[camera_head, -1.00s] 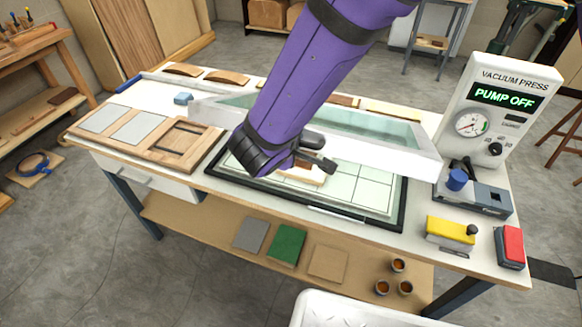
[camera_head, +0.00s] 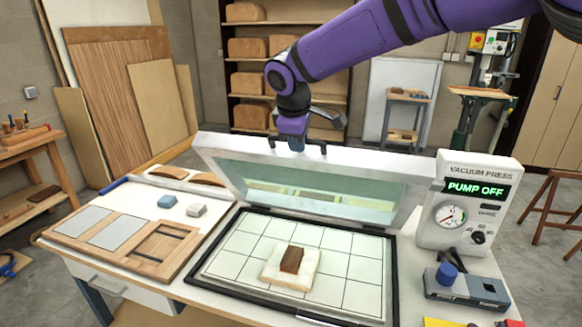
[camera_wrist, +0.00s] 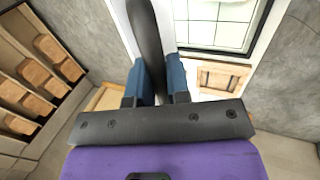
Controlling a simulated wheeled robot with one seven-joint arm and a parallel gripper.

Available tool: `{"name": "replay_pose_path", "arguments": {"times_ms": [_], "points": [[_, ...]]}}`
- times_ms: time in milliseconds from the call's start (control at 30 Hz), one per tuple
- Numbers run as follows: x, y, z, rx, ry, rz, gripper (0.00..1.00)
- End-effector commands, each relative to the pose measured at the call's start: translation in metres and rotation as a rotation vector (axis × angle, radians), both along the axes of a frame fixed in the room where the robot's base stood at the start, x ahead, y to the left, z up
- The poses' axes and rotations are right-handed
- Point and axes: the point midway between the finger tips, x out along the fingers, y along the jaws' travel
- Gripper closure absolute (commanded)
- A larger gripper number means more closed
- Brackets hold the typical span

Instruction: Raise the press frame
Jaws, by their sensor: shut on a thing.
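The press frame (camera_head: 215,150) is a white frame with a clear greenish pane, tilted up steeply at the back of the press bed. My gripper (camera_head: 297,148) is at the middle of its top edge. In the wrist view my gripper (camera_wrist: 160,85) has blue fingers shut on a dark bar, which appears to be the frame's handle. The press bed (camera_head: 236,241) is a gridded pale plate with a black border. On it lies a pale block (camera_head: 277,277) with a dark brown piece (camera_head: 291,260) on top.
The vacuum press unit (camera_head: 462,225) at the right reads PUMP OFF. A device with a blue knob (camera_head: 446,272) stands in front of it. Shelves stand behind.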

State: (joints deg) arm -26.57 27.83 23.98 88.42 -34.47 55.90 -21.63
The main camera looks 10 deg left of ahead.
Motion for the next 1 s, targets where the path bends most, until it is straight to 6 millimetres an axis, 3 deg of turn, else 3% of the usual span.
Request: {"name": "replay_pose_path", "arguments": {"times_ms": [200,400,967,1000], "points": [[0.035,-0.003,0.018,0.002,0.027,-0.001,1.00],[0.053,-0.004,0.026,0.001,0.026,0.001,1.00],[0.061,-0.005,0.029,-0.002,0.026,0.000,1.00],[0.061,-0.005,0.029,-0.002,0.026,0.000,0.79]]}}
